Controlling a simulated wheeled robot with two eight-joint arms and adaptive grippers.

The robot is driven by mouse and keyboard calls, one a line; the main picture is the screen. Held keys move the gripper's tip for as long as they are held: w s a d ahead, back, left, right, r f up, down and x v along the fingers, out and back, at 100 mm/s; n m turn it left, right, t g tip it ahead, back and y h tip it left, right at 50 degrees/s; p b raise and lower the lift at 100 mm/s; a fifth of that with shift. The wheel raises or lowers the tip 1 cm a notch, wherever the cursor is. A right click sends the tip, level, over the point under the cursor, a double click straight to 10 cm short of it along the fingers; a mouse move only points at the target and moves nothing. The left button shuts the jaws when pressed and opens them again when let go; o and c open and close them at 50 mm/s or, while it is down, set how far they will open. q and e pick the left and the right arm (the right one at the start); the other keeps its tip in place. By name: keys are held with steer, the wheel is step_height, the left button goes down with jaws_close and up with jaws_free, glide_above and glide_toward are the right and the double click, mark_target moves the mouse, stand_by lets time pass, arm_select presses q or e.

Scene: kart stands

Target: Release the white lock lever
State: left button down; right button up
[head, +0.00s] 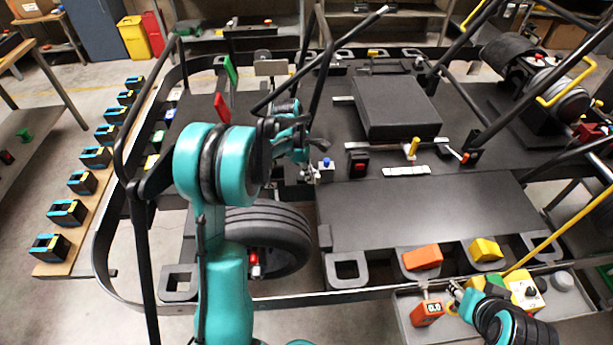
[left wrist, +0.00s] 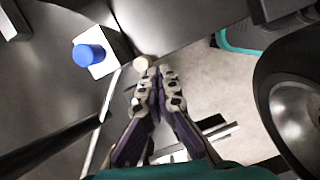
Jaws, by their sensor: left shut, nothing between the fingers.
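My left gripper (head: 309,175) is shut and empty beside a white box with a blue button (head: 326,163) on the dark kart deck. In the left wrist view, its closed fingertips (left wrist: 156,72) are right beside a small cream round knob (left wrist: 141,63), which may be the end of the white lock lever; I cannot tell whether they touch. The blue button (left wrist: 88,55) shows up and left of the knob. In the head view the gripper hides most of this spot. My right gripper (head: 458,290) is at the lower right, near an orange display box (head: 427,313); its fingers are too small to judge.
A black wheel (head: 268,238) stands below my left arm, also at the right of the left wrist view. Black frame tubes (head: 318,80) rise close to the left gripper.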

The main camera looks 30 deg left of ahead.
arm_select(q)
steer(key=shift+w+d, duration=0.1)
steer(key=shift+w, duration=0.1)
stand_by(0.6)
steer(key=shift+r, duration=0.1)
steer(key=s+d+p+v, duration=0.1)
steer(key=p+v, duration=0.5)
steer(key=v, duration=0.3)
steer(key=shift+s+r, duration=0.25)
steer(key=shift+r, duration=0.15)
steer(key=shift+a, duration=0.15)
